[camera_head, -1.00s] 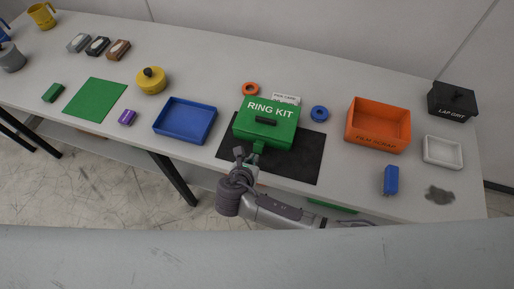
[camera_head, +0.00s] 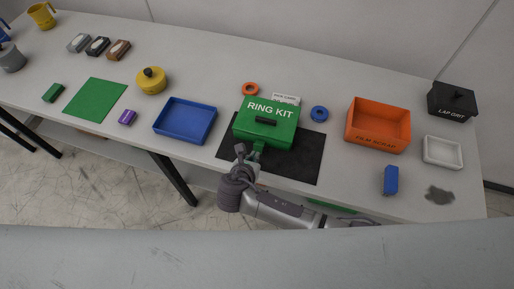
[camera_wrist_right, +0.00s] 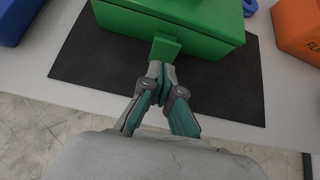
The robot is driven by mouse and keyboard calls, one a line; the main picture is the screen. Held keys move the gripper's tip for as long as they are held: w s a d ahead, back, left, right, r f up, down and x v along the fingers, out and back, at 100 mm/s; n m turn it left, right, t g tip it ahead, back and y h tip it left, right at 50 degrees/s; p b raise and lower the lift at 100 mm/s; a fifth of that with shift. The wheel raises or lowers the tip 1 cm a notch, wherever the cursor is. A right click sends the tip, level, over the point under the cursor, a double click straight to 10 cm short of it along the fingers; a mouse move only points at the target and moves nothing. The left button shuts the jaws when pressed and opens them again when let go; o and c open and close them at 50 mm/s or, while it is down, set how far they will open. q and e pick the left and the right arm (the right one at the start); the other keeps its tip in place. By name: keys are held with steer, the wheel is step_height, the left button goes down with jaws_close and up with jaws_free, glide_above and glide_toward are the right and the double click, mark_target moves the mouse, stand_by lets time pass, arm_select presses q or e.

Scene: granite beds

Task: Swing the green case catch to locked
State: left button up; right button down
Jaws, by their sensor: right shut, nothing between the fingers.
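The green case (camera_head: 266,121), lettered RING KIT and with a black handle on its lid, sits closed on the black mat (camera_head: 305,161). Its green catch (camera_wrist_right: 165,46) sticks out from the middle of the front face in the right wrist view. In the head view the catch (camera_head: 259,145) is partly hidden by my gripper. My right gripper (camera_head: 249,155) is shut and empty, with its fingertips right at the catch. In the right wrist view the closed fingertips (camera_wrist_right: 161,70) overlap the catch's lower end; I cannot tell whether they touch it. My left gripper is not in view.
A blue tray (camera_head: 185,121) stands left of the mat and an orange bin (camera_head: 378,124) stands right of it. An orange ring (camera_head: 251,89), a white card (camera_head: 286,99) and a blue ring (camera_head: 319,114) lie behind or beside the case. The table's front edge runs below my gripper.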

mark_target(258, 146)
steer(key=shift+w+d+f, duration=0.1)
steer(key=shift+w+d, duration=0.15)
steer(key=shift+w, duration=0.5)
stand_by(0.4)
steer(key=shift+w+d+r+p, duration=0.1)
steer(key=shift+w+r+p, duration=0.2)
steer(key=shift+p, duration=0.25)
steer(key=shift+r, duration=0.15)
steer(key=shift+w+d+r+p, duration=0.15)
steer(key=shift+w+r+p, duration=0.05)
steer(key=shift+p, duration=0.3)
steer(key=shift+w, duration=0.1)
